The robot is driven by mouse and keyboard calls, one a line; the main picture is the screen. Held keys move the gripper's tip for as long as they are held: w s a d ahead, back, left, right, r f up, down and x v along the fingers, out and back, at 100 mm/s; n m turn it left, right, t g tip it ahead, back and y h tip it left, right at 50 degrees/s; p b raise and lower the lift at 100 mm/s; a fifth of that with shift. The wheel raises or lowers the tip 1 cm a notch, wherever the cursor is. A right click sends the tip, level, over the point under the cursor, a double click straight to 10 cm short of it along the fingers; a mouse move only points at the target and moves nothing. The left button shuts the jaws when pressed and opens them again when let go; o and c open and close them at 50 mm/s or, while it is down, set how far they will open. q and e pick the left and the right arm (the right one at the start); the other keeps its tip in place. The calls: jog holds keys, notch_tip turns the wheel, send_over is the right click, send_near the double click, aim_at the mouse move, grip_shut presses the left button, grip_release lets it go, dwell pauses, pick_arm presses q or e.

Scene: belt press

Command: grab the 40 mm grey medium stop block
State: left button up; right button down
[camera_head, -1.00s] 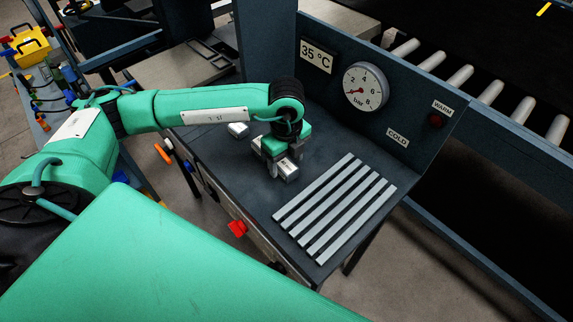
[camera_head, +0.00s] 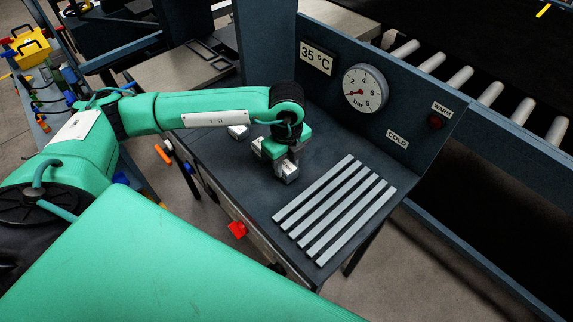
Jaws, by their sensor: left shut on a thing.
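A small grey block (camera_head: 288,174) with a pale label on it is at the dark bench top, under my left gripper. My left gripper (camera_head: 280,164) points down and is shut on this block. The fingers hide part of it, and I cannot tell whether it touches the bench. Another small pale grey block (camera_head: 238,131) stands farther back and left, partly behind my arm. A bit of something pale shows just left of the gripper, mostly hidden. I cannot read the sizes. My right gripper is not in view.
Several light grey bars (camera_head: 335,209) lie side by side on the bench (camera_head: 232,170), right of the gripper. An upright panel with a pressure gauge (camera_head: 365,88) and a temperature sign (camera_head: 317,58) stands behind. A red piece (camera_head: 237,229) shows at the bench's front side.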

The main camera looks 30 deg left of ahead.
aim_at(286, 166)
pick_arm(q)
notch_tip(286, 166, up, 20)
jog(key=b, duration=0.4)
jog(key=shift+f, duration=0.25)
